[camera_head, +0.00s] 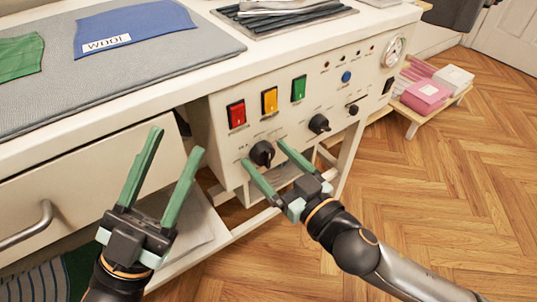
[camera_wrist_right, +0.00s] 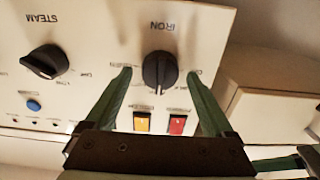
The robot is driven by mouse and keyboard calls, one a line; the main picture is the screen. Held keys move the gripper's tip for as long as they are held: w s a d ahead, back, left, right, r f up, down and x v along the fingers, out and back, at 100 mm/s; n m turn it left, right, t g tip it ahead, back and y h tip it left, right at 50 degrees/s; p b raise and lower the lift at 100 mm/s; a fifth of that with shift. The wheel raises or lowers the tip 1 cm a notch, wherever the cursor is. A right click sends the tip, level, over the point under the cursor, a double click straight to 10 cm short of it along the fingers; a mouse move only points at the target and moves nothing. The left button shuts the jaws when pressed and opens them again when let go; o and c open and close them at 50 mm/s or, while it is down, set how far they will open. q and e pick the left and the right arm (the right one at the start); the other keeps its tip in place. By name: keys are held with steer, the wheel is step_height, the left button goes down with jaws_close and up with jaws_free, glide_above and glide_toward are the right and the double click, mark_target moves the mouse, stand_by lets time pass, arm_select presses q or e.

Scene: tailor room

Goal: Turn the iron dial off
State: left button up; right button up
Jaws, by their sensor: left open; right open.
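The iron dial (camera_head: 262,153) is a black round knob with a raised grip bar on the white control panel (camera_head: 222,140), below the red and yellow switches. In the right wrist view the iron dial (camera_wrist_right: 160,71) appears upside down under the label IRON, its bar close to upright in that picture. My right gripper (camera_head: 263,153) is open, its green fingertips one on each side of the dial with gaps between; whether they reach the panel I cannot tell. My left gripper (camera_head: 177,141) is open and empty, in front of the white drawer.
The steam dial (camera_wrist_right: 45,62) is beside the iron dial. A red switch (camera_head: 237,114), yellow switch (camera_head: 270,101), green switch (camera_head: 299,88) and blue button (camera_head: 346,76) sit above. A grey ironing pad (camera_head: 180,62) covers the tabletop.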

steer(key=c, duration=1.4)
